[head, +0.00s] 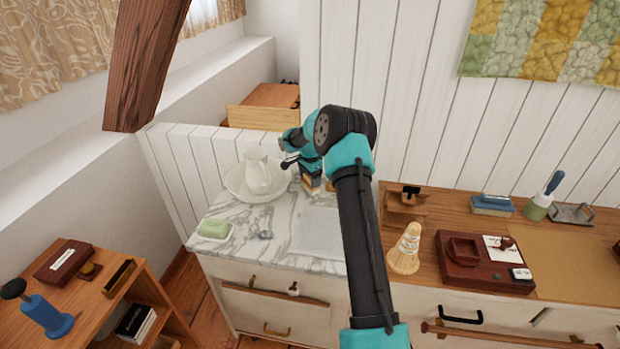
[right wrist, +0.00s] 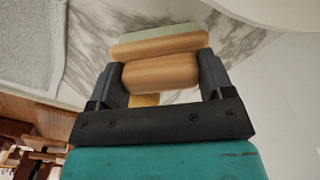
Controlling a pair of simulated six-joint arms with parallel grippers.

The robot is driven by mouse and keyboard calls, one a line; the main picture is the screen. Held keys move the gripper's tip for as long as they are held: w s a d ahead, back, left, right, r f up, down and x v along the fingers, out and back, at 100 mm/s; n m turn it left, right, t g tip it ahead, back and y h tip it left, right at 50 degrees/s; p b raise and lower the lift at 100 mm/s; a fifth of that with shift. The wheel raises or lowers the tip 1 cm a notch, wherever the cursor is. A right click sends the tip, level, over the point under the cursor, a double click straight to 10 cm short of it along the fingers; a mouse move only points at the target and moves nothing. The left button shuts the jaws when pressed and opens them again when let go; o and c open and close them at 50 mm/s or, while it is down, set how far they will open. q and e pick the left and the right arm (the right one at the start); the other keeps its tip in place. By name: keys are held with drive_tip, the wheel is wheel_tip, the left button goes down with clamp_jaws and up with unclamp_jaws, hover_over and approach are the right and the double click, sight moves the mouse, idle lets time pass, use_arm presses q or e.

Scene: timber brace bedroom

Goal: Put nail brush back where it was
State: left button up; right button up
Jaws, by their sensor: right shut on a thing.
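My right gripper (right wrist: 157,82) is shut on the nail brush (right wrist: 160,73), a light wooden block held crosswise between the two dark fingers in the right wrist view. A second wooden bar with a pale greenish face shows just beyond it; I cannot tell whether it belongs to the same brush. In the head view my right gripper (head: 313,182) is low over the back of the marble washstand top (head: 280,224), right of the white basin (head: 240,184). The arm partly hides the brush there, and contact with the marble is unclear. My left gripper is not in view.
A white jug (head: 258,172) stands in the basin. A green soap (head: 213,229) on a dish and a small grey item (head: 265,235) lie in front. A pale cloth (head: 320,232) covers the right part. A wooden desk (head: 580,262) with several items adjoins at right.

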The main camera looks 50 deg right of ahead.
drive_tip(key=o, duration=1)
drive_tip(key=shift+f, duration=0.1)
wheel_tip(320, 180, up, 12)
drive_tip(key=shift+r, duration=0.15)
idle(0.3)
